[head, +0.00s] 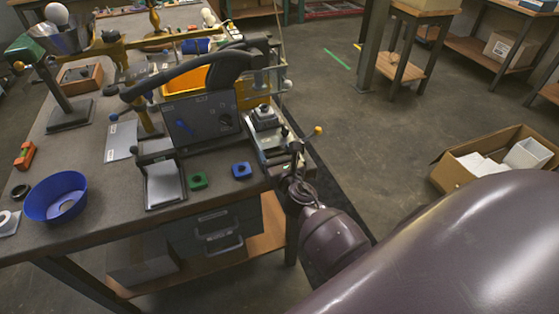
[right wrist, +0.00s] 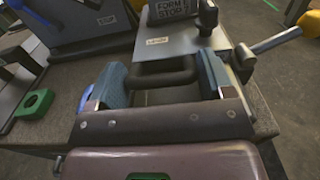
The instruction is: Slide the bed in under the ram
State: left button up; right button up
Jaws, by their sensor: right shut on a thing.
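The bed (head: 272,141) is a pale metal plate at the right end of the bench, running out toward the bench's right edge. In the right wrist view its plate (right wrist: 170,46) carries a dark block (right wrist: 172,12) marked FORM STOP. A dark U-shaped handle (right wrist: 165,80) is at its near end. My right gripper (head: 297,168) is at that end; in the wrist view its blue-padded fingers (right wrist: 160,84) sit on either side of the handle, shut on it. The ram cannot be told apart in the head view. My left gripper is not in view.
A grey machine box (head: 205,118) with a black curved lever stands left of the bed. A lever with a yellow knob (head: 318,130) sticks out to the right.

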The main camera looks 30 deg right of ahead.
jog(key=shift+a, duration=0.2)
jog(key=o, duration=1)
jog(key=shift+s, duration=0.25)
jog(key=v, duration=1)
jog(key=shift+s+b, duration=0.1)
jog(key=shift+b, duration=0.3)
